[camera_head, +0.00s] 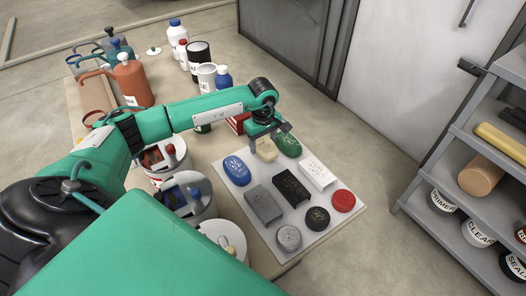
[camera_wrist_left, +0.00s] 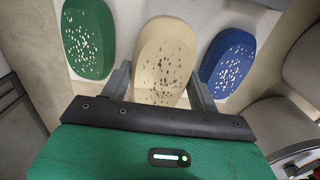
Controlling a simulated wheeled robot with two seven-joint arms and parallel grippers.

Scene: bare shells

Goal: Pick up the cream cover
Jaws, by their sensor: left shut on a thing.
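The cream cover (camera_head: 267,152) is an oval shell with a patch of small dark holes, on the far part of the white board (camera_head: 300,225). In the left wrist view the cream cover (camera_wrist_left: 163,60) sits between the two fingers of my left gripper (camera_wrist_left: 160,82). In the head view my left gripper (camera_head: 266,138) is over the cover, coming down from above, and is shut on it. Whether the cover touches the board or is slightly raised I cannot tell. My right gripper does not show.
A green cover (camera_head: 287,145) and a blue cover (camera_head: 237,171) lie close on either side. White, black and grey blocks and red, black and grey round covers share the board. Bottles and cans stand at the far left; a grey shelf (camera_head: 470,160) stands at right.

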